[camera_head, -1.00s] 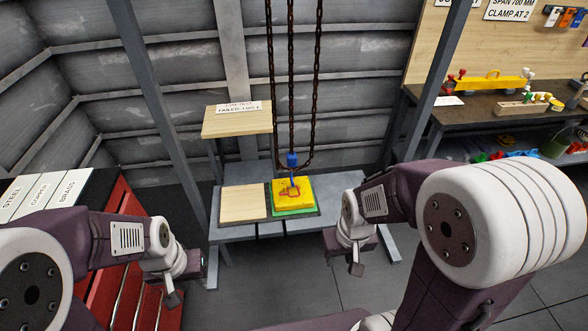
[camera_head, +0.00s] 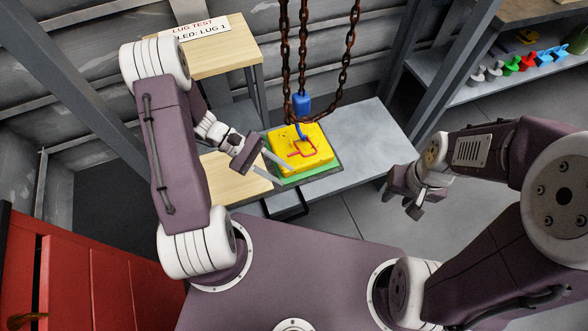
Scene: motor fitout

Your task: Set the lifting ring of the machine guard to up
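The machine guard (camera_head: 317,160) is a yellow block on a green base, on the grey bench. Its red lifting ring (camera_head: 296,155) appears to lie low against the yellow top rather than stand upright. A blue hook (camera_head: 302,131) hangs over the ring; I cannot tell whether it touches it. My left gripper (camera_head: 287,176) is open, with its two fingers spread at the guard's near left edge, below and left of the ring. It holds nothing. My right gripper (camera_head: 401,203) looks open and empty, to the right of the bench's front edge, away from the guard.
Rusty chains (camera_head: 325,110) and a blue block (camera_head: 302,102) hang above the guard. A wooden board (camera_head: 228,181) lies left of it, and a raised wooden stand (camera_head: 215,55) with a sign is behind. The grey bench (camera_head: 375,135) is clear to the right. A red cabinet (camera_head: 95,280) stands front left.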

